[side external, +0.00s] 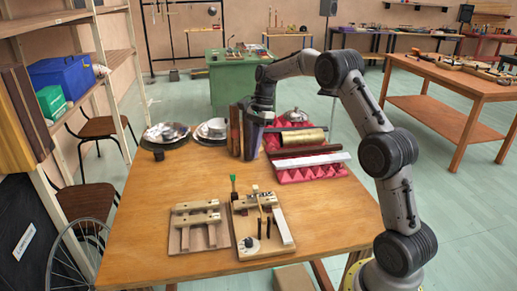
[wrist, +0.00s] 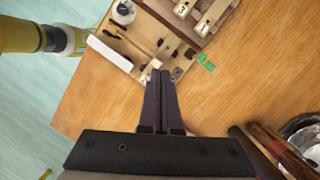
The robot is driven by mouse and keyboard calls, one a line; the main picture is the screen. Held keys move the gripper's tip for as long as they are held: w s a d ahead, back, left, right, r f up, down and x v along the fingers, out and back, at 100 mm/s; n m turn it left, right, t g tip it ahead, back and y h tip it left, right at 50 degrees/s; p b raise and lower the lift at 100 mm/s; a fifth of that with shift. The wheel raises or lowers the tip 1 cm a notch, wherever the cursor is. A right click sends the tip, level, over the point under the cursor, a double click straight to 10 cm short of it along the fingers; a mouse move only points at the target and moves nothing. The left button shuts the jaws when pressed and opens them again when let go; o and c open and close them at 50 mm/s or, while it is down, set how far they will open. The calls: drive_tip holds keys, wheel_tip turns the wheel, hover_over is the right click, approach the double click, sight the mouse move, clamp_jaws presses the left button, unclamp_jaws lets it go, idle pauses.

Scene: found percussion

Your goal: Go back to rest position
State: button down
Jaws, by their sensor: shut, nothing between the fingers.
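My gripper (side external: 251,154) hangs pointing down over the far middle part of the wooden table (side external: 150,215). In the wrist view, its two dark fingers (wrist: 160,76) lie together with nothing between them. In the side view it overlaps the upright brown wooden pieces (side external: 235,132); I cannot tell from there how close it is. In the wrist view, brown wooden rods (wrist: 272,146) show to the right of the fingers, apart from them. The fingertips appear over the edge of the wooden board with small parts (wrist: 128,42).
The board with small parts (side external: 275,238) and a small wooden rack (side external: 185,238) stand at the front. A green-topped stick (side external: 233,181) is behind them. Metal bowls (side external: 165,131) stand at the back left. Red egg-crate foam (side external: 325,172) holds a brass cylinder (side external: 303,138). The left front table is bare.

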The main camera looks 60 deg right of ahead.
drive_tip(key=s+a+r+n+t+h, duration=0.1)
drive_tip(key=s+a+r+n+t, duration=0.15)
drive_tip(key=s+a+r, duration=0.45)
drive_tip(key=s+a+r+n+t+h, duration=0.1)
drive_tip(key=s+a+r+n, duration=0.3)
drive_tip(key=a+r, duration=0.5)
drive_tip(key=s+a+n+t, duration=0.2)
drive_tip(key=s+n, duration=0.4)
drive_tip(key=s, duration=0.7)
drive_tip(key=s+f+n+h, duration=0.1)
drive_tip(key=s+f+n, duration=0.4)
drive_tip(key=f+n, duration=0.2)
drive_tip(key=shift+s+d+n, duration=0.25)
drive_tip(key=shift+s+n, duration=0.05)
drive_tip(key=shift+n, duration=0.35)
